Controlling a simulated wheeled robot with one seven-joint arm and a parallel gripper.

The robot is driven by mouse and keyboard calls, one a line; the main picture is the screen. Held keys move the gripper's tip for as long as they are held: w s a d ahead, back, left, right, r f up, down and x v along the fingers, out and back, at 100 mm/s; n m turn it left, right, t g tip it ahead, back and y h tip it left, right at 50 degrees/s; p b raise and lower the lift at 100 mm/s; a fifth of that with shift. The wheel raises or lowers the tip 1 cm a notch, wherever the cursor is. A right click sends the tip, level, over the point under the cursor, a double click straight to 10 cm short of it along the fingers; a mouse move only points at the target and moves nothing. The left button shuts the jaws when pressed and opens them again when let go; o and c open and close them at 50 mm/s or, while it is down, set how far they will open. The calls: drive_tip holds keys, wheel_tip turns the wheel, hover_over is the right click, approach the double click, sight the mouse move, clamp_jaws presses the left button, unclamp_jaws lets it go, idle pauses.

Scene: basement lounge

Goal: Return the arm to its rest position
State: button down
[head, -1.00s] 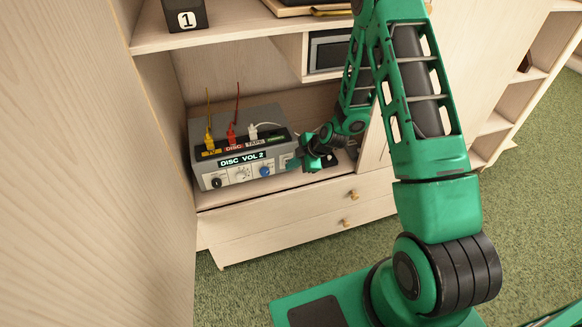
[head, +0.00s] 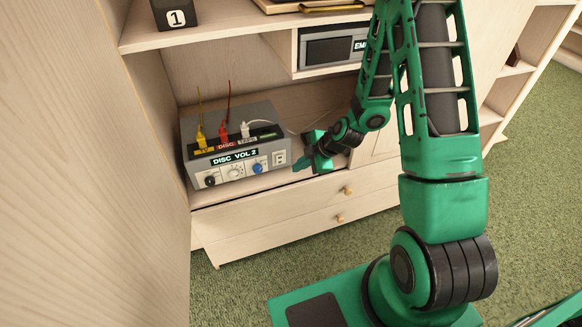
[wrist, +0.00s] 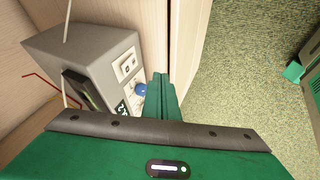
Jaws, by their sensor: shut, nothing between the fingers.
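My green arm reaches from the lower right toward the cabinet in the head view. My gripper (head: 299,166) is shut and empty, in front of the lower shelf, just right of the grey box (head: 268,166) labelled "DISC VOL 2". A narrow gap shows between the fingers and the box's right end. In the wrist view the closed green fingers (wrist: 162,97) point up the picture, beside the box (wrist: 85,52) and its blue knob. The wrist housing hides the lower part of that view.
Yellow, red and white plugs (head: 222,134) stand in the box's top. Above are a shelf (head: 220,35) with a black block marked 1 (head: 174,14) and a compartment holding a grey device (head: 328,50). Drawers (head: 290,214) lie below. Green carpet (head: 535,180) is open at right.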

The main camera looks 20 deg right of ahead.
drive_tip(key=s+d+r+m+g+h, duration=0.2)
drive_tip(key=s+d+r+m, duration=0.4)
drive_tip(key=s+r, duration=0.25)
drive_tip(key=s+d+r+m+g+h, duration=0.1)
drive_tip(key=s+d+r+m+h, duration=0.1)
drive_tip(key=s+d+r+m, duration=0.55)
drive_tip(key=s+r+m+g, duration=0.1)
drive_tip(key=s+r+m, duration=0.4)
drive_tip(key=s, duration=0.3)
drive_tip(key=s+d+r+m+g, duration=0.1)
drive_tip(key=s+r+m, duration=0.4)
drive_tip(key=s+r, duration=0.2)
drive_tip(key=shift+s+d, duration=0.15)
drive_tip(key=shift+s, duration=1.1)
drive_tip(key=shift+g, duration=0.3)
drive_tip(key=shift+w+f, duration=0.3)
drive_tip(key=shift+w, duration=0.3)
